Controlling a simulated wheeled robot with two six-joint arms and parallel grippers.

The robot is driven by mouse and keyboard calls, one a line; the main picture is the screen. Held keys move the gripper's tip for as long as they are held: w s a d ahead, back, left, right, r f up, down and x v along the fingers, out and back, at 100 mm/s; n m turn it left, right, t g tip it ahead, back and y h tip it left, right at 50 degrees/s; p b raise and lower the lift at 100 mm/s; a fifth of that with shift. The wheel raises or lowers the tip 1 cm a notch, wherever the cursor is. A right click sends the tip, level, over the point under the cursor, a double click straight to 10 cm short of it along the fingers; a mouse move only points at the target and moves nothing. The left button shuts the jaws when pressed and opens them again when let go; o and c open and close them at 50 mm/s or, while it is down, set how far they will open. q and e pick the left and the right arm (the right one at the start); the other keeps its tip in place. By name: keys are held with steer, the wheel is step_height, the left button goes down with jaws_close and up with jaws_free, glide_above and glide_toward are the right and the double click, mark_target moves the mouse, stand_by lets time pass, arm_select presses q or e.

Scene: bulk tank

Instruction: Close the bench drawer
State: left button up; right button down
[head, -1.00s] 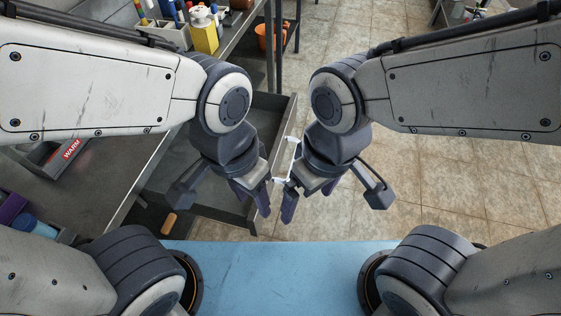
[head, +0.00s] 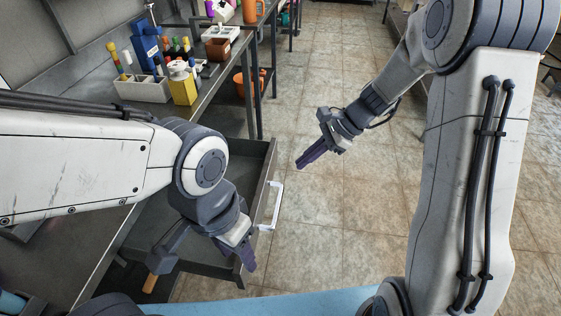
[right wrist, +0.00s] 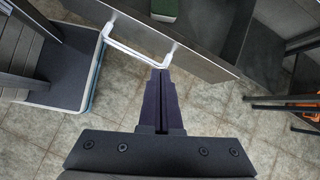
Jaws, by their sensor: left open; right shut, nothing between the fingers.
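The bench drawer (head: 262,172) stands open, pulled out to the right from under the workbench. Its white bar handle (head: 276,206) is on the outer face of its front panel; the handle also shows in the right wrist view (right wrist: 140,45). My left gripper (head: 247,258) is open and empty at the near end of the drawer front, and its arm hides part of the drawer's inside. My right gripper (head: 304,160) is shut and empty, to the right of the drawer front and apart from the handle. In the right wrist view its fingers (right wrist: 161,100) point toward the handle's end.
The bench top holds a white box (head: 142,88) of bottles, a yellow container (head: 182,84) and a brown box (head: 216,49). An orange bucket (head: 247,82) stands on a lower shelf beyond the drawer. The tiled floor (head: 350,220) right of the drawer is clear.

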steer(key=w+d+f+m+t, duration=0.2)
steer(key=w+d+f+m, duration=0.1)
steer(key=w+d+m, duration=0.25)
glide_toward(273, 170)
steer(key=s+x, duration=0.1)
steer(key=x, duration=0.3)
steer(key=shift+w+a+f+n+y, duration=0.35)
steer(key=shift+w+a+f+y, duration=0.05)
steer(key=shift+f, duration=0.05)
steer(key=shift+a, duration=0.1)
steer(key=shift+a, duration=0.1)
